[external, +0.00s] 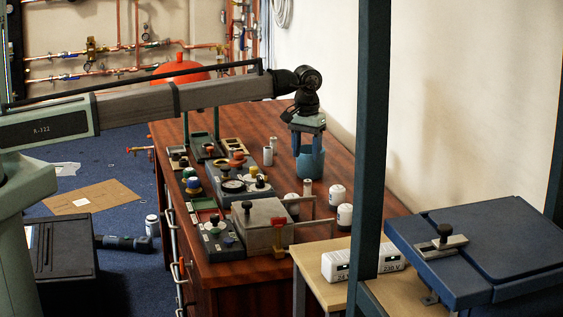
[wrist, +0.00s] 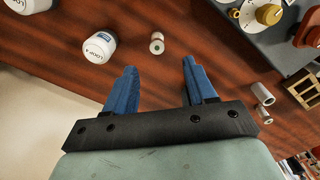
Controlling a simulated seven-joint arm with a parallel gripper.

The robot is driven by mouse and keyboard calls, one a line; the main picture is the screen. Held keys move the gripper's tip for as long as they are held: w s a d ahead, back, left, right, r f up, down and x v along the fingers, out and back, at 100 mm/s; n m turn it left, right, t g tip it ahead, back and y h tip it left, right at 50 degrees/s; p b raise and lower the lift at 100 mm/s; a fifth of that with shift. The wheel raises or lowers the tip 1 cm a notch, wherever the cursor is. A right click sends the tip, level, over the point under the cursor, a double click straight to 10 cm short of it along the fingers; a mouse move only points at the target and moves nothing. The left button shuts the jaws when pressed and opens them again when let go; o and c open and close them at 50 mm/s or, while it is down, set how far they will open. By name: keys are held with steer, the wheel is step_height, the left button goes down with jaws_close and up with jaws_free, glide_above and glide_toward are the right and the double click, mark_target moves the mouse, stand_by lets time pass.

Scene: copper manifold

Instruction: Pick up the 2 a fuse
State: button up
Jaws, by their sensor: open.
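Several small pale cylinders that look like fuses stand or lie on the reddish wooden bench; I cannot read which one is marked 2 A. One (wrist: 157,43), with a greenish band, lies ahead of the gap between my fingers in the wrist view; it seems to be the small cylinder (external: 307,187) below my gripper in the external view. Two others (wrist: 262,93) (wrist: 265,115) sit to the right in the wrist view; they show in the external view (external: 268,156) (external: 273,143). My gripper (external: 311,170) is open and empty above the bench, its blue fingers (wrist: 159,68) apart.
White jars (external: 337,193) (external: 345,216) stand nearby; one (wrist: 100,47) reads "LOOP 4". A grey panel with knobs (external: 233,185) and a box with a black knob (external: 252,228) lie left of my gripper. A dark post (external: 369,150) stands in the foreground.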

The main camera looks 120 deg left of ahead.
mark_target(308, 180)
steer(key=f, duration=1.2)
steer(key=shift+w, duration=0.25)
steer(key=shift+r, duration=0.1)
jaws_close()
